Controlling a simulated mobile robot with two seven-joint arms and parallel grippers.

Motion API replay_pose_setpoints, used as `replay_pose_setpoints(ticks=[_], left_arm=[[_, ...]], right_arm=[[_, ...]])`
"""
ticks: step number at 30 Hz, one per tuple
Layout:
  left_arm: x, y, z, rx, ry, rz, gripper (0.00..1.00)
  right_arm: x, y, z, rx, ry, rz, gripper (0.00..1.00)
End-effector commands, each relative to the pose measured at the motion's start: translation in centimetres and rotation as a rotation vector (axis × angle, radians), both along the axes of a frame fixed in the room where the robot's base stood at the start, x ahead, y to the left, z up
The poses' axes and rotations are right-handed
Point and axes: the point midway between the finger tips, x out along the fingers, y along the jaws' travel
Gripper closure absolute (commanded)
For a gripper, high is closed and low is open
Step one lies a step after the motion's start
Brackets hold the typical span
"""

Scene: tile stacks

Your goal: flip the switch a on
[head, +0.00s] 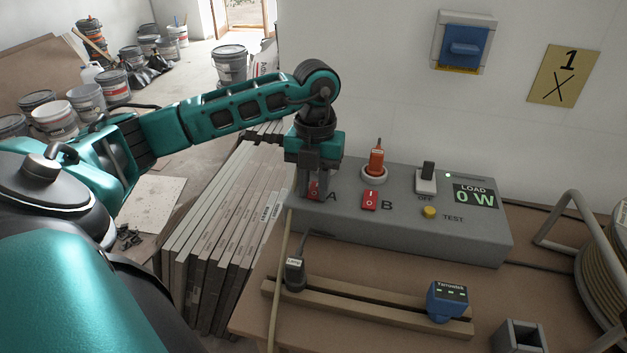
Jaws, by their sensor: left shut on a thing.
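Switch A (315,189) is a small red rocker on the top left of a grey control box (345,228), next to the printed letter A. My left gripper (316,194) points down at it, with its fingertips at the switch and partly covering it. The gripper is shut on switch A as far as the view shows. I cannot tell which way the rocker is tipped. The box's display (476,196) reads LOAD 0 W. My right gripper is not in view.
Red switch B (370,200), an orange plug (376,160), a black lever (427,174) and a yellow TEST button (430,212) are on the box. A cable reel (605,250) is at right.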

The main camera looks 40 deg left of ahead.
Motion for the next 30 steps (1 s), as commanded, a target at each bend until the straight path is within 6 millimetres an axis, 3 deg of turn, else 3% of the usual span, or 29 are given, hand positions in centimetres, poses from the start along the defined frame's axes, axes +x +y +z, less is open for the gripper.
replay_pose_setpoints(ticks=[3, 12, 26, 27, 30], left_arm=[[0.3, 0.2, 0.7, -0.043, 0.08, 0.005, 1.0], [0.8, 0.5, 0.5, -0.133, 0.243, 0.003, 1.0], [0.9, 0.5, 0.4, -0.156, 0.283, 0.0, 1.0], [0.9, 0.6, 0.4, -0.155, 0.282, 0.0, 0.72], [0.9, 0.5, 0.4, -0.155, 0.282, 0.0, 0.62]], right_arm=[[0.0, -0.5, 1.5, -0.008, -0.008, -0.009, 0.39], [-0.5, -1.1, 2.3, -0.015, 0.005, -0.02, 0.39], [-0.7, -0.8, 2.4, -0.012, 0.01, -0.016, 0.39], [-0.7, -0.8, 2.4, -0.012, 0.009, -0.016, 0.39], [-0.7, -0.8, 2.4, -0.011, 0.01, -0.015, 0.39]])
